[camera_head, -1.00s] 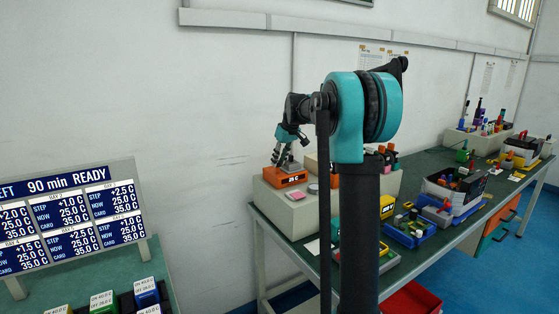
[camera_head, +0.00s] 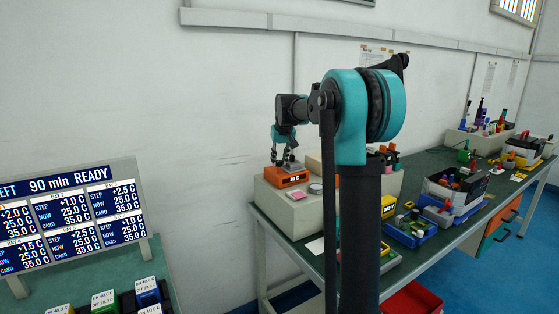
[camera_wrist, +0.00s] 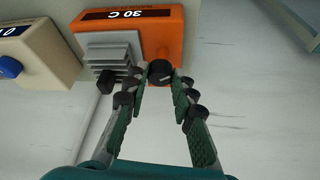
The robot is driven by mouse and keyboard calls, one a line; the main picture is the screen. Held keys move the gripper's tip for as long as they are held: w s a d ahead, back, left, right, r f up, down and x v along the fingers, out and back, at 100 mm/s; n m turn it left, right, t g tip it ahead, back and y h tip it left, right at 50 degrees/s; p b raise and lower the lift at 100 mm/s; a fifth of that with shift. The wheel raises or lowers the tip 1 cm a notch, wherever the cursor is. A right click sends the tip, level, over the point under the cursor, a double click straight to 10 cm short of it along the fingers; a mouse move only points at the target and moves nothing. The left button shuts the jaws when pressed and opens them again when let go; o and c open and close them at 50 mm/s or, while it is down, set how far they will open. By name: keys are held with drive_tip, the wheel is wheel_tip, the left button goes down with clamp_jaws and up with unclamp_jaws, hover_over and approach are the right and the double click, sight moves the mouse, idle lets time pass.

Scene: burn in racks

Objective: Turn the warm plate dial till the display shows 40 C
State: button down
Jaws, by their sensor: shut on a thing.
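The orange warm plate (camera_head: 287,179) stands on a pale box at the near end of the bench. It has a grey ribbed block on it and a dark display. In the wrist view the warm plate (camera_wrist: 168,38) fills the top, and its display (camera_wrist: 126,15) reads 30 C. The black round dial (camera_wrist: 160,71) is on its near edge. My gripper (camera_wrist: 160,76) has its two fingers on either side of the dial, shut on it. In the head view my gripper (camera_head: 284,158) reaches down to the plate, and the dial cannot be made out.
A pink card (camera_head: 297,194) and a small round disc lie beside the plate. A beige unit with a blue knob (camera_wrist: 10,67) sits to the left in the wrist view. A status board (camera_head: 70,215) stands at the left. Blue trays (camera_head: 412,232) hold parts farther along the bench.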

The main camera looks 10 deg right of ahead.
drive_tip(key=c, duration=1.3)
unclamp_jaws()
drive_tip(key=shift+o, duration=0.2)
drive_tip(key=v, duration=1.2)
drive_tip(key=s+d+f+m, duration=0.1)
drive_tip(key=s+d+f, duration=0.2)
drive_tip(key=s+f, duration=3.2)
drive_tip(key=shift+s+h, duration=0.3)
drive_tip(key=shift+s, duration=0.85)
